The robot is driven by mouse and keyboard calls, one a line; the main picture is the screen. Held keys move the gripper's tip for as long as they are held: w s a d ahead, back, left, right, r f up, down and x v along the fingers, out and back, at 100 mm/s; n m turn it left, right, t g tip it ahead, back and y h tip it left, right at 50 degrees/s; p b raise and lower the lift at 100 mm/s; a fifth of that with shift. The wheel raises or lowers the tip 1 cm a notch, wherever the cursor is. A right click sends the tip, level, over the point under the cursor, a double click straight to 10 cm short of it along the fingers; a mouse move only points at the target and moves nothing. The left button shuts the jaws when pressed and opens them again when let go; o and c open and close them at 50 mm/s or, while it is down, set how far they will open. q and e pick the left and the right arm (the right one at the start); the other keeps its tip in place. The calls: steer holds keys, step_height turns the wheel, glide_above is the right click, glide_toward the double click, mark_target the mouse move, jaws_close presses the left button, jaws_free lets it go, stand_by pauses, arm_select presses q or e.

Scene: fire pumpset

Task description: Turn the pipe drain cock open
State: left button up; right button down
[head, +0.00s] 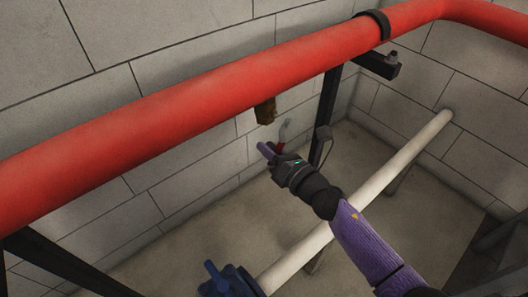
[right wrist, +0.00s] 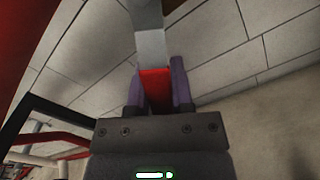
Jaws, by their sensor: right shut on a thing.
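The drain cock has a brass body (head: 265,110) that hangs under the large red pipe (head: 200,110). Its lever shows as a bent grey metal strip with a red grip (head: 282,146), just right of and below the brass body. My right gripper (head: 271,151) is at this lever, with its purple fingers shut on the red grip. In the right wrist view the red grip (right wrist: 155,85) sits between the two fingers, and the grey strip (right wrist: 150,45) runs on beyond it. The brass body is not clear in that view. My left gripper is not in view.
A white pipe (head: 405,155) runs low under my right forearm, with a blue valve (head: 230,282) at its near end. A dark support post (head: 326,110) stands just right of the gripper. A grey block wall (head: 160,70) is behind the red pipe.

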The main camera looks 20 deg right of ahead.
mark_target(283, 144)
steer(key=n, duration=0.1)
steer(key=d+n+b, duration=0.2)
steer(key=shift+w+f, duration=0.4)
steer(key=shift+w+d+n+b, duration=0.1)
steer(key=shift+d+n+b, duration=0.25)
steer(key=shift+n, duration=0.3)
steer(key=shift+w+d+n+b, duration=0.1)
steer(key=shift+d+n+b, duration=0.2)
steer(key=shift+n, duration=0.35)
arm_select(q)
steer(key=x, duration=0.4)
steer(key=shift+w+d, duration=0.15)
arm_select(e)
steer(key=shift+d+r+n, duration=0.1)
steer(key=shift+d+n, duration=0.05)
steer(key=shift+n, duration=0.15)
steer(key=shift+w, duration=0.1)
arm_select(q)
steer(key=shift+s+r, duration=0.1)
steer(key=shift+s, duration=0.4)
arm_select(e)
steer(key=c, duration=0.5)
jaws_free()
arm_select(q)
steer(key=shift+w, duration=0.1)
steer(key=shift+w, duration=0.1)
